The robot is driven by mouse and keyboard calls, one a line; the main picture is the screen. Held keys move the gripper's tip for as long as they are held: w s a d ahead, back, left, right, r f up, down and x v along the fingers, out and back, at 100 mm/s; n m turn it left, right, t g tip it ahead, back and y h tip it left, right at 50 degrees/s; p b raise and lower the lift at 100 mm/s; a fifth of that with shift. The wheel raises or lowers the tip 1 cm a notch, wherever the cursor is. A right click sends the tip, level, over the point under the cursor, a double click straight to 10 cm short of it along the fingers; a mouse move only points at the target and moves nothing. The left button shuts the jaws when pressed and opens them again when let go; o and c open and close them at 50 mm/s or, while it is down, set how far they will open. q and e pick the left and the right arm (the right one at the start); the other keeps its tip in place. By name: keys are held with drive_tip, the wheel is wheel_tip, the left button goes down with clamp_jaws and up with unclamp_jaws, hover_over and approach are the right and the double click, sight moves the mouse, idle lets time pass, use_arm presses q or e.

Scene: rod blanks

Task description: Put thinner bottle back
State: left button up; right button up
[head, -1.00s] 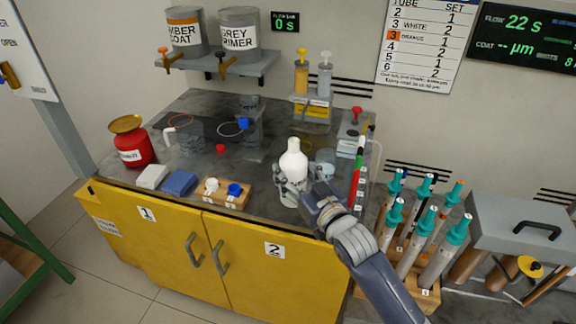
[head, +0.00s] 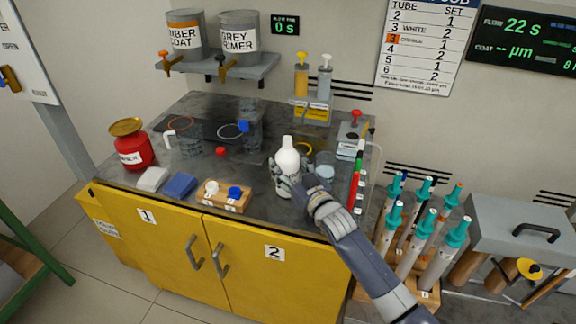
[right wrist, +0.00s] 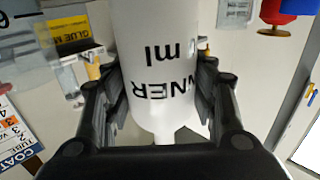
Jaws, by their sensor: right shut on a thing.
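The white thinner bottle (head: 288,158) is upright above the near part of the grey bench top, in front of the yellow ring. My right gripper (head: 284,180) is shut on its body. In the right wrist view the bottle (right wrist: 158,70) fills the space between the two dark fingers, and part of its printed label shows, upside down. I cannot tell whether the bottle's base touches the bench. My left gripper is not in view.
A clear cup (head: 325,172) and coloured pens (head: 355,180) are close right.

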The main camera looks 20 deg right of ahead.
drive_tip(key=o, duration=1.4)
drive_tip(key=shift+f, duration=0.1)
drive_tip(key=shift+c, duration=0.2)
drive_tip(key=shift+s+r, duration=0.1)
drive_tip(key=shift+r, duration=0.1)
drive_tip(key=shift+s+f, duration=0.15)
drive_tip(key=shift+s, duration=0.2)
drive_tip(key=s, duration=0.3)
drive_tip(key=s+d, duration=0.1)
drive_tip(key=s, duration=0.3)
drive_tip(key=s+d, duration=0.1)
drive_tip(key=s, duration=0.3)
drive_tip(key=shift+d, duration=0.1)
